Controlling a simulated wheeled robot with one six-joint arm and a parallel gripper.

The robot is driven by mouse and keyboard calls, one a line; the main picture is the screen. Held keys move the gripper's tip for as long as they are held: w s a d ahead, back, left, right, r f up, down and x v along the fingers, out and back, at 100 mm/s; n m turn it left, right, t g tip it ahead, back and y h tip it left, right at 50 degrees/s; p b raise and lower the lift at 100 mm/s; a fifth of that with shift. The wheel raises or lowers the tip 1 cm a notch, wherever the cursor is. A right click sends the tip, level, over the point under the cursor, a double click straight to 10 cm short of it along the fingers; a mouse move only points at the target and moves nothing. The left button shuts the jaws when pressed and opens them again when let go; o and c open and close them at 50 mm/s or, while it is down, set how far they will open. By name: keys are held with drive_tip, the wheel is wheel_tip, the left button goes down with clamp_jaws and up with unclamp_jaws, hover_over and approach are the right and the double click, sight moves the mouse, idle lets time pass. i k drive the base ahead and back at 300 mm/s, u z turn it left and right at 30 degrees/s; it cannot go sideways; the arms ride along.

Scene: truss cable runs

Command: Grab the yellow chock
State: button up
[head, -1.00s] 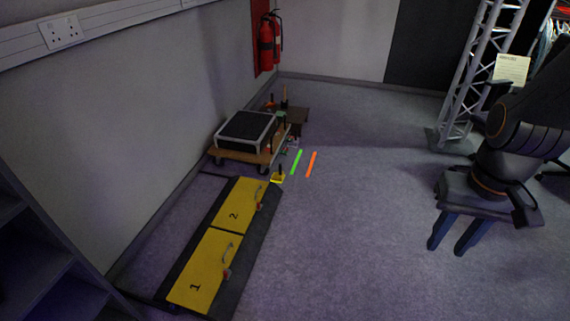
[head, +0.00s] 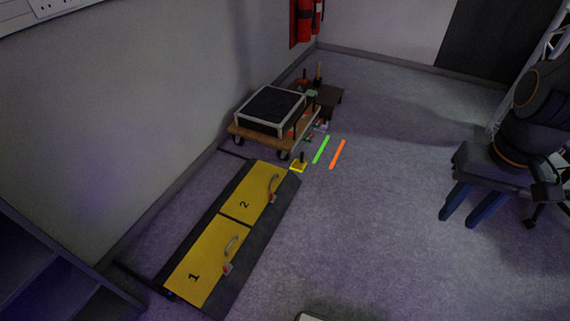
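The yellow chock (head: 298,166) is a small yellow block with a dark upright handle. It sits on the floor in the head view, just off the far right corner of the cable ramp and near the trolley's front wheel. My gripper (head: 458,206) is at the right of the view, with its two fingers apart and nothing between them. It is well to the right of the chock and clear of it.
The cable ramp with yellow lids 1 and 2 (head: 206,262) lies left of centre. A wheeled trolley (head: 243,135) carries a black-topped case (head: 270,108). Green (head: 321,150) and orange (head: 338,154) strips lie right of the chock. Floor between chock and gripper is clear.

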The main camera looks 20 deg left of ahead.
sight(299, 164)
drive_tip(key=u, duration=0.85)
drive_tip(key=k, duration=0.25)
drive_tip(key=z, duration=1.15)
drive_tip(key=i, duration=1.35)
drive_tip(key=u, duration=0.35)
drive_tip(key=i, duration=0.85)
drive_tip(key=u, duration=1.1)
drive_tip(key=i, duration=0.45)
drive_tip(key=u, duration=0.45)
